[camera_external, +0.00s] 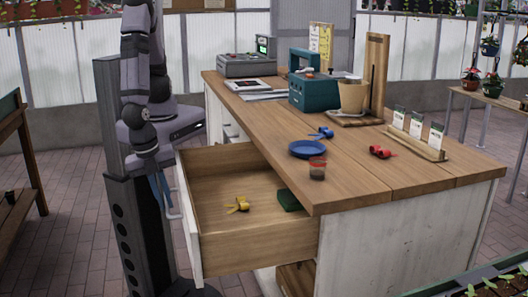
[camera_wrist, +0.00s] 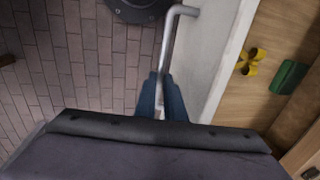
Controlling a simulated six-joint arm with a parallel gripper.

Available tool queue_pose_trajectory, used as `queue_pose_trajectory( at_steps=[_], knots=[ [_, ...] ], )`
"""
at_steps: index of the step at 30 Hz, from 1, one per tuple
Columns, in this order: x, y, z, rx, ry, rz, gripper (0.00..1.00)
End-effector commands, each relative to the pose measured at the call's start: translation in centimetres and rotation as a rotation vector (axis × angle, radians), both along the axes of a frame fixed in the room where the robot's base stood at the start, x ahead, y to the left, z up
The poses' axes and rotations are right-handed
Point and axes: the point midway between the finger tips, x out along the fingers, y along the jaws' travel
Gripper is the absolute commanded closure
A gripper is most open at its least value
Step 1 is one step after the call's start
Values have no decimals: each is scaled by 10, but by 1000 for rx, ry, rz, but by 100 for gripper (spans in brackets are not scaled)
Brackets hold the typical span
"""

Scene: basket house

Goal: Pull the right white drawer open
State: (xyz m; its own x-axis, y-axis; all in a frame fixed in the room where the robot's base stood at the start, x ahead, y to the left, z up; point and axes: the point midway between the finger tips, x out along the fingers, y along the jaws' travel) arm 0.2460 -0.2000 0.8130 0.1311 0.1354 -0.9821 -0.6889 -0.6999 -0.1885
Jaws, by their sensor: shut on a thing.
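The right white drawer (camera_external: 188,230) stands pulled well out from the counter, its wooden inside showing. Inside it lie a yellow object (camera_external: 238,204) and a dark green block (camera_external: 290,200), both also in the wrist view. My gripper (camera_external: 163,192) is at the outer side of the drawer front. In the wrist view its blue fingers (camera_wrist: 161,95) are shut around the metal bar handle (camera_wrist: 168,45). The white drawer front (camera_wrist: 213,65) is just right of the fingers in that view. The lower end of the handle is partly hidden by my gripper.
A wooden table (camera_external: 20,150) stands at far left. Brick floor (camera_external: 75,240) is open left of my arm.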

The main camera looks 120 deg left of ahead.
Motion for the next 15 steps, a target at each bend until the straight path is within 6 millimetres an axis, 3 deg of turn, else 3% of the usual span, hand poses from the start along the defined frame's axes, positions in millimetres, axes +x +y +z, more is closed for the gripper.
queue_pose_trajectory(
  at_steps=[6, 15],
  knots=[
    [-20, -22, 0, -4, -2, -4, 100],
    [-23, -24, 1, -5, -1, 0, 100]
  ],
)
